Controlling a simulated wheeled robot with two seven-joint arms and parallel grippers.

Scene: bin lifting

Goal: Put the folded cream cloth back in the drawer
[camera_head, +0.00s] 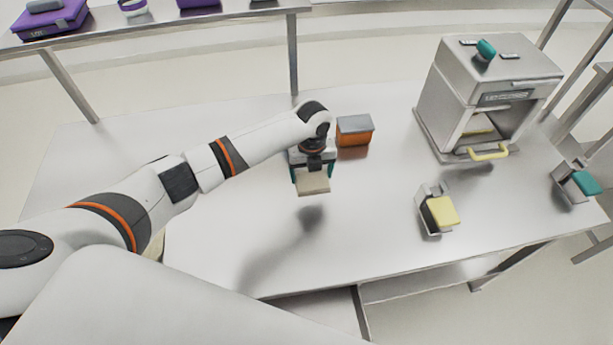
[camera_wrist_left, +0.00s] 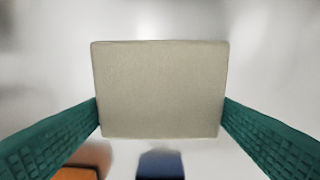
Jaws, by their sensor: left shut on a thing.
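The folded cream cloth (camera_head: 313,183) is a flat, square beige block. My left gripper (camera_head: 313,172) is shut on it and holds it above the middle of the table, with a shadow on the top below. In the left wrist view the cloth (camera_wrist_left: 160,90) sits between the two teal fingers (camera_wrist_left: 160,118), which touch its left and right sides. A drawer-like grey compartment (camera_head: 318,308) shows below the table's front edge, partly hidden by a white part in front; I cannot see its inside fully. My right gripper is not in view.
An orange box with a grey lid (camera_head: 354,138) stands close beside my left gripper. A metal cabinet (camera_head: 462,85) with an open front and yellow handle (camera_head: 488,153) is at the right. Metal holders carry a yellow pad (camera_head: 443,211) and a teal pad (camera_head: 586,182). The left tabletop is clear.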

